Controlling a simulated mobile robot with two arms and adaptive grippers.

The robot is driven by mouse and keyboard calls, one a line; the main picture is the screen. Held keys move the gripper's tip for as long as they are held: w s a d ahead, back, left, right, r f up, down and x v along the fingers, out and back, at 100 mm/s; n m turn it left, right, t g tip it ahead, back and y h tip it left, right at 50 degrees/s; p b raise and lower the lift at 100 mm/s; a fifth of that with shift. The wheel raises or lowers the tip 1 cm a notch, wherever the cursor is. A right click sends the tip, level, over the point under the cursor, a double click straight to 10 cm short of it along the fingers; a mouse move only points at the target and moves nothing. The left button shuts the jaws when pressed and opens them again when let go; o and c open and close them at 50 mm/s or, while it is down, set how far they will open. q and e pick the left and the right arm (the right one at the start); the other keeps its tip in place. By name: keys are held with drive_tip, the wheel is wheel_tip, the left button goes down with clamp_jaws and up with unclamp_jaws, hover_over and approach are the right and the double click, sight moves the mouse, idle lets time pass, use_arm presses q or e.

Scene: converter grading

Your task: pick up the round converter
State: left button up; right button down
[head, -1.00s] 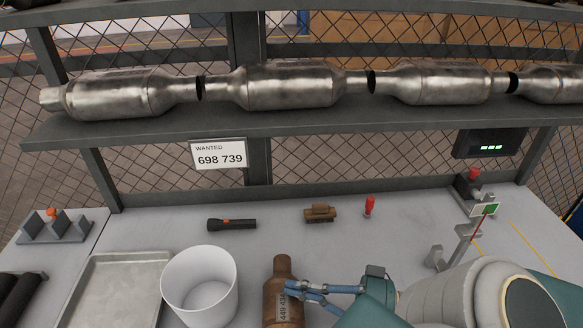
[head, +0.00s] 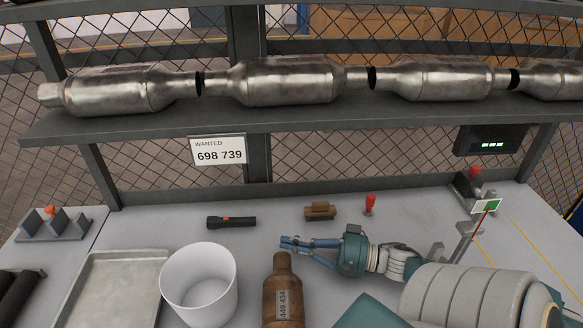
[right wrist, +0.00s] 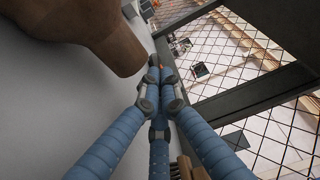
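The brown converter (head: 283,267) lies on the bench with a narrow neck pointing away from me and a label reading 449 434. Its near end is cut off by the frame. My right gripper (head: 286,242) is just beyond its neck, with its blue fingers drawn together and nothing between them. In the right wrist view the fingertips (right wrist: 156,80) meet, and the brown converter (right wrist: 90,30) is beside them at upper left, apart from them as far as I can tell. My left gripper is not in view.
A white bucket (head: 199,253) and a metal tray (head: 117,265) stand left of the converter. A flashlight (head: 231,222), a brown block-like item (head: 320,211) and a red-topped item (head: 370,204) lie behind. Several steel converters (head: 290,82) line the shelf above a sign (head: 219,150) reading 698 739.

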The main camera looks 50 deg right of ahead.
sight(295, 275)
drive_tip(key=shift+s+a+r, duration=0.1)
drive_tip(key=shift+s+a, duration=0.3)
drive_tip(key=shift+s+a+r+p, duration=0.1)
drive_tip(key=shift+p, duration=0.4)
drive_tip(key=s+a+p, duration=0.2)
drive_tip(key=p, duration=0.1)
drive_tip(key=s+a+p, duration=0.2)
drive_tip(key=s+p, duration=0.1)
drive_tip(key=shift+s+a+r, duration=0.1)
drive_tip(key=shift+s+a, duration=0.05)
drive_tip(key=shift+s+a+p, duration=0.25)
drive_tip(key=shift+s+p, duration=0.05)
drive_tip(key=shift+s+a+f, duration=0.15)
drive_tip(key=shift+f, duration=0.1)
